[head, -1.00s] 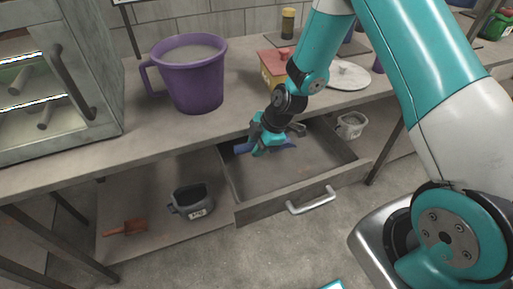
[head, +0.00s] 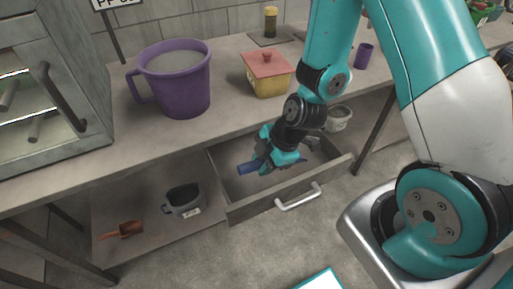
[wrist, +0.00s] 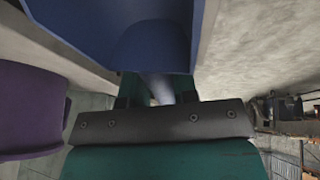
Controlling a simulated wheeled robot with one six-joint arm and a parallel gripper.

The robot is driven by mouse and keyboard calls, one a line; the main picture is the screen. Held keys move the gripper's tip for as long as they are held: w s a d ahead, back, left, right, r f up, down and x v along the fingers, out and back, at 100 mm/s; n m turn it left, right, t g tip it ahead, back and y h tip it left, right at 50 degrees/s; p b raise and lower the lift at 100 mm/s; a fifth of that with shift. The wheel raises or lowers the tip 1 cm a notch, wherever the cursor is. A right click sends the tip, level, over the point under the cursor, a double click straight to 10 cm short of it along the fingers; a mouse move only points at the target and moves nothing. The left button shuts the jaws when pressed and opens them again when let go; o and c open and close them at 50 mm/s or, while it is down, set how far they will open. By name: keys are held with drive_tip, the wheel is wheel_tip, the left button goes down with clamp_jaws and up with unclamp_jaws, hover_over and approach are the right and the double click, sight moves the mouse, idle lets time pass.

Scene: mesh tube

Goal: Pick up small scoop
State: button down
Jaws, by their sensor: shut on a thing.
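A small blue scoop (head: 246,167) is in my gripper (head: 266,164), over the inside of an open drawer. In the wrist view the scoop's blue bowl (wrist: 150,42) fills the top middle, and its handle (wrist: 158,88) runs down between my fingers. My gripper is shut on the handle. My fingers and wrist hide part of the scoop in the head view. I cannot tell whether the scoop touches the drawer floor. An orange-brown scoop (head: 124,230) lies on the lower shelf at the left.
The drawer (head: 290,192) has raised walls around my gripper. The worktop (head: 120,150) overhangs behind it, with a purple mug (head: 178,88) and a yellow pot with a red lid (head: 266,75). A grey container (head: 184,201) stands on the lower shelf.

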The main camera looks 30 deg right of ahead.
drive_tip(key=s+p, duration=0.7)
drive_tip(key=p, duration=0.3)
drive_tip(key=shift+s, duration=0.4)
drive_tip(key=shift+a+r, duration=0.1)
